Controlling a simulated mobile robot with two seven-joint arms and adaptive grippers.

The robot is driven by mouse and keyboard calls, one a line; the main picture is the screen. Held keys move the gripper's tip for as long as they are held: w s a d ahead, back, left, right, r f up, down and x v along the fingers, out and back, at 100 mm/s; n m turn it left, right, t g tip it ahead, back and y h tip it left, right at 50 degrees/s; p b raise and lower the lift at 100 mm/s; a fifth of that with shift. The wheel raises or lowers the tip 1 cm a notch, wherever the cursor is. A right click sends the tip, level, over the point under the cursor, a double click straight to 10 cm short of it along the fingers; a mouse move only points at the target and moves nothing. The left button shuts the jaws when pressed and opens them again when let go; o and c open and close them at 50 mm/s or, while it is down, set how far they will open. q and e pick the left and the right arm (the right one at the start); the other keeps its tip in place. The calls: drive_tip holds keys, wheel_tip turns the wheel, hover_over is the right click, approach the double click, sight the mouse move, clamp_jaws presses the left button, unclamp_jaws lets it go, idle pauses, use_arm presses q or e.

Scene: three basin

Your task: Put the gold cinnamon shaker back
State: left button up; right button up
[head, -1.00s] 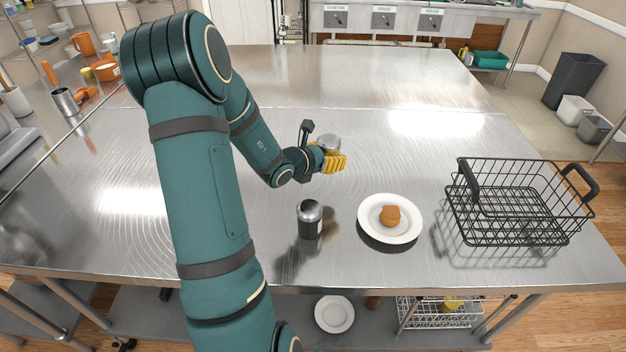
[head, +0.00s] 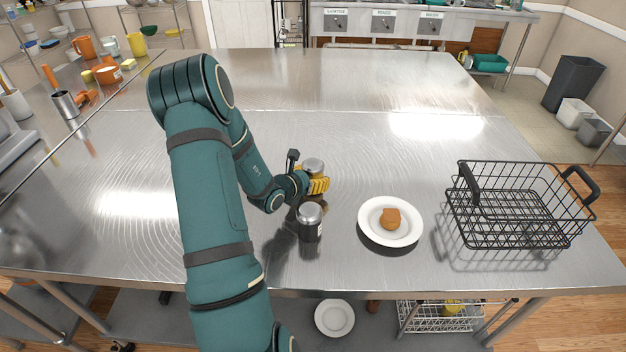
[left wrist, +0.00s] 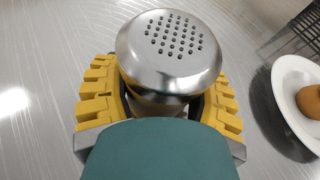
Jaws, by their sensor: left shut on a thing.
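My left gripper (head: 316,184) is shut on a shaker with a silver perforated lid (head: 313,167), just behind a second shaker. The held shaker's lid fills the middle of the left wrist view (left wrist: 170,55), with the yellow fingers on both sides. Its body is mostly hidden by the fingers, and I cannot tell if its base touches the table. The second shaker (head: 310,224) has a silver lid and a dark body and stands upright on the steel table. My right gripper is not in view.
A white plate (head: 373,236) with a brown bread-like item (head: 391,218) lies right of the shakers. A black wire basket (head: 510,240) stands at the table's right. The steel table (head: 330,90) is clear at the back.

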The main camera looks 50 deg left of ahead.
use_arm(q)
drive_tip(key=shift+f, duration=0.15)
drive_tip(key=shift+f, duration=0.1)
drive_tip(key=shift+f, duration=0.15)
drive_tip(key=o, duration=1.3)
drive_tip(key=shift+r, duration=0.25)
drive_tip(key=v, duration=0.7)
drive_tip(key=shift+s+r, duration=0.1)
drive_tip(key=shift+s, duration=0.15)
drive_tip(key=shift+p, duration=0.35)
